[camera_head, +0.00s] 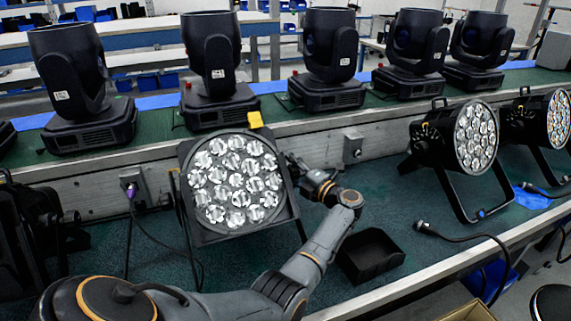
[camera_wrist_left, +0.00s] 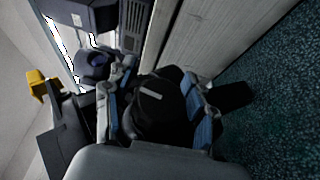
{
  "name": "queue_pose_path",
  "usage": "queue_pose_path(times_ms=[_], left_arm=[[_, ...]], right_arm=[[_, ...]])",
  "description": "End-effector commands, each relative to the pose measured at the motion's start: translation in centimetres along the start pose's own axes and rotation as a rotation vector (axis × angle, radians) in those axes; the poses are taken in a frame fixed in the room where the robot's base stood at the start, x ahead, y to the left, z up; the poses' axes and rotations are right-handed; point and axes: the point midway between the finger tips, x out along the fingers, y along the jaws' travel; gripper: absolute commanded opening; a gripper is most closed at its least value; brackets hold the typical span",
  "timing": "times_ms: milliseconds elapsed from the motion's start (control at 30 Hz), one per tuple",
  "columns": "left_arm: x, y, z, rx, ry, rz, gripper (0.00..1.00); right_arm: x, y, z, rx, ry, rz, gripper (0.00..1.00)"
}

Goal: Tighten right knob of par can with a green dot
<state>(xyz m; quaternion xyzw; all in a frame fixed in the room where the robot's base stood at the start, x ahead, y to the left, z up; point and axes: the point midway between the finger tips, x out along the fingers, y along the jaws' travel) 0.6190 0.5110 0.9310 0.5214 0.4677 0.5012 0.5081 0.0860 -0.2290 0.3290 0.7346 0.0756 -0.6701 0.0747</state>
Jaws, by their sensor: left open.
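The nearest par can (camera_head: 236,184) stands on the green table with its lens face toward the head camera and a yellow tag (camera_head: 255,120) on top. I cannot make out a green dot on it. My left gripper (camera_head: 296,168) is at its right side, partly hidden by dark parts there. In the left wrist view my left gripper (camera_wrist_left: 158,76) is open, with its blue-grey fingers on either side of a round black knob (camera_wrist_left: 158,108). I cannot tell whether the fingers touch it. The yellow tag also shows in the left wrist view (camera_wrist_left: 38,86). My right gripper is not in view.
Two more par cans (camera_head: 474,137) (camera_head: 558,118) stand at the right. A row of black moving-head lights (camera_head: 331,60) stands on the raised shelf behind. A cable (camera_head: 465,239) lies near the front edge.

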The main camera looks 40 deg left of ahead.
Motion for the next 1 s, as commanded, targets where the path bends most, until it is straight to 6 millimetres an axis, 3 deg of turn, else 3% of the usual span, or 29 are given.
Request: queue_pose_path(times_ms=[400, 433, 667, 1000], left_arm=[[1.1, 0.0, 0.0, -0.001, 0.0, -0.001, 0.55], [1.1, 0.0, 0.0, -0.001, 0.0, -0.001, 0.53], [1.1, 0.0, 0.0, 0.0, 0.0, -0.001, 0.07], [1.0, -0.1, 0.0, 0.001, -0.001, -0.002, 0.0]], right_arm=[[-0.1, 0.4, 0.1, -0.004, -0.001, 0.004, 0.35], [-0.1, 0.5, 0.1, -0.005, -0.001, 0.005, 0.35], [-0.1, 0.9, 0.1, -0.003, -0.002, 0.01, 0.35], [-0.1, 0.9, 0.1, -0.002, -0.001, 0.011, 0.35]])
